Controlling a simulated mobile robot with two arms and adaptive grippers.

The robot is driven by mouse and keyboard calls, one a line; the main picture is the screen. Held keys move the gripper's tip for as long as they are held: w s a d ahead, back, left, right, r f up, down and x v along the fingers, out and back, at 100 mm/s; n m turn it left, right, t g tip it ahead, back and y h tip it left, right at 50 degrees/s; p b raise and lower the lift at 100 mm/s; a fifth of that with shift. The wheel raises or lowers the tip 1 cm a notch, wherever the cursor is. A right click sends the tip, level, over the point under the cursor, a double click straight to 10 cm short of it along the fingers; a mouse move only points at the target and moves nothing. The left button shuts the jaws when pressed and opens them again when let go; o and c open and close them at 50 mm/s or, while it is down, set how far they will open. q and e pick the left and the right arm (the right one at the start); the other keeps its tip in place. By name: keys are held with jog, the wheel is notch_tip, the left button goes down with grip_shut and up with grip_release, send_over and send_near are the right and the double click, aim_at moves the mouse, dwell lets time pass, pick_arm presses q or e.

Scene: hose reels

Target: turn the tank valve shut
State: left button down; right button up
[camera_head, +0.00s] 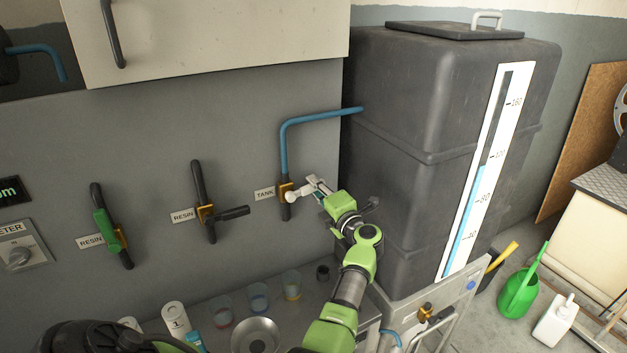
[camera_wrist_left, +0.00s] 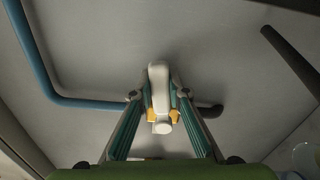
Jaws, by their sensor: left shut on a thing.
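The tank valve (camera_head: 284,188) sits on the grey wall panel beside the TANK label (camera_head: 264,194), below the blue pipe (camera_head: 284,150). It has a brass body and a white handle (camera_wrist_left: 158,76). In the left wrist view the handle lies across the line of the pipe. My left gripper (camera_head: 310,190) is at the valve, shut on the white handle, with one finger on each side of it. The fingers partly hide the handle in the head view. My right gripper does not show.
A black tank (camera_head: 400,140) with a level gauge (camera_head: 483,180) stands just right of my left arm. Two resin valves, one green-handled (camera_head: 104,224) and one black-handled (camera_head: 232,213), are to the left. Cups and a round metal dish (camera_head: 255,335) stand below.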

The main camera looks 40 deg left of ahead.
pick_arm(q)
jog(key=shift+f+m, duration=0.6)
jog(key=shift+m, duration=0.4)
jog(key=c, duration=1.9)
grip_release()
jog(key=shift+w+a+f, duration=0.1)
